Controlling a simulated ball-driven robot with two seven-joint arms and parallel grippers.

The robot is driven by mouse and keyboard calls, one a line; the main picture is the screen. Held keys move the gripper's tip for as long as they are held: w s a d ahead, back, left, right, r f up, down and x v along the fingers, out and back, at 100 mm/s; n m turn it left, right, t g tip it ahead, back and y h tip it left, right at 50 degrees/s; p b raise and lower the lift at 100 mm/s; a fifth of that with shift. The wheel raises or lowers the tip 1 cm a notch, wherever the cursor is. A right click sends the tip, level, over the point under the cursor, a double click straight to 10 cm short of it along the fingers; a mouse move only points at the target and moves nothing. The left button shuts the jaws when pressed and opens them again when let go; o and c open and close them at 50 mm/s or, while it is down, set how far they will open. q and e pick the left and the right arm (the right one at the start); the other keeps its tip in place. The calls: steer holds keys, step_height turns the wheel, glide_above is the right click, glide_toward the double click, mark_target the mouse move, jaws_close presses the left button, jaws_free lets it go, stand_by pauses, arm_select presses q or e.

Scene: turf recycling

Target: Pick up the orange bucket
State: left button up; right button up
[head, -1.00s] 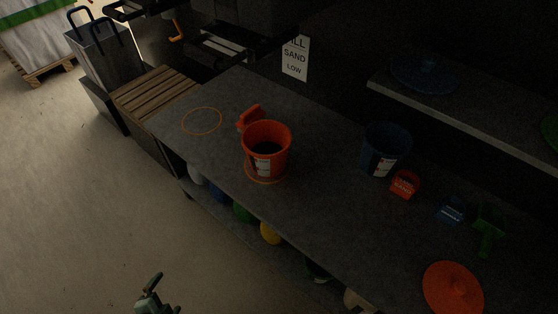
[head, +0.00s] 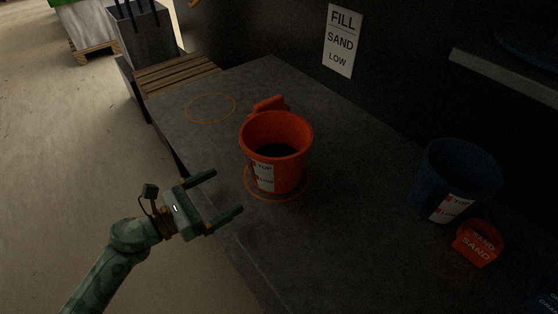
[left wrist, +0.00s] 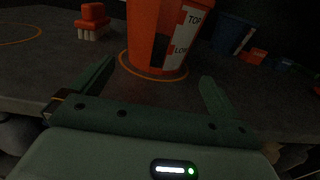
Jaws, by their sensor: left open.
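The orange bucket (head: 277,150) stands upright on the dark grey bench, on an orange ring marking. A white label with "TOP" and "LOW" is on its near side, and its inside is dark. My left gripper (head: 227,193) is open and empty, just left of and in front of the bucket, apart from it. In the left wrist view the bucket (left wrist: 150,35) shows beyond and between the open fingers (left wrist: 156,80), its top cut off by the frame. My right gripper is not in view.
An orange brush (head: 269,105) lies behind the bucket. An empty ring marking (head: 211,108) is to its left. The bench (head: 330,230) is clear between the buckets.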

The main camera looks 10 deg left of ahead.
arm_select(q)
steer(key=x, duration=0.4)
steer(key=shift+w, duration=0.1)
steer(key=b+x, duration=0.1)
steer(key=x, duration=0.3)
steer(key=shift+w+d+r, duration=0.2)
steer(key=shift+w+d, duration=0.05)
steer(key=shift+w, duration=0.05)
steer(key=shift+r, duration=0.1)
steer(key=c, duration=1.1)
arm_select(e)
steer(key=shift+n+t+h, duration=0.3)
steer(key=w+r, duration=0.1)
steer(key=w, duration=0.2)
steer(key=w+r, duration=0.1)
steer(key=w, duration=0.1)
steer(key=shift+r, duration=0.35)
arm_select(q)
steer(key=shift+r, duration=0.1)
